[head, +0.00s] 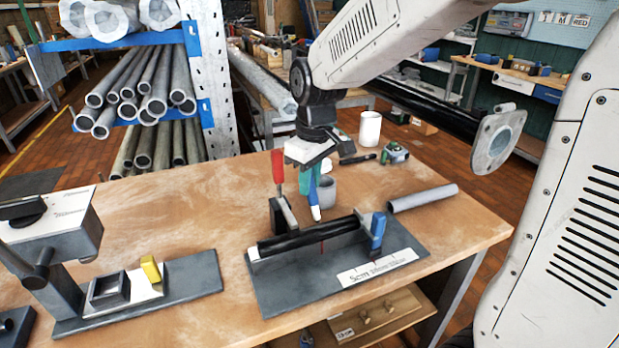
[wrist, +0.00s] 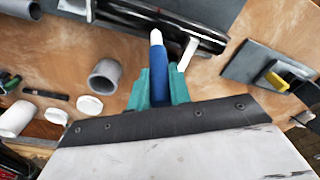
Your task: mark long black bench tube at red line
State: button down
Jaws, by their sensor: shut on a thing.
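A long black tube (head: 308,237) lies across the dark grey fixture plate (head: 290,284) on the bench. A thin red line (head: 322,246) runs on the plate at the tube's front. My gripper (head: 314,182) is shut on a blue marker with a white tip (wrist: 157,68). The marker points down above and behind the tube, and whether its tip touches the tube cannot be told. In the wrist view the teal fingers (wrist: 158,88) grip the marker, and the tube (wrist: 165,22) lies beyond the tip.
A measuring stand (head: 60,235) is at left.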

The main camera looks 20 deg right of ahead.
jog(key=shift+f, duration=0.6)
dwell(1.1)
jog(key=shift+r, duration=3.55)
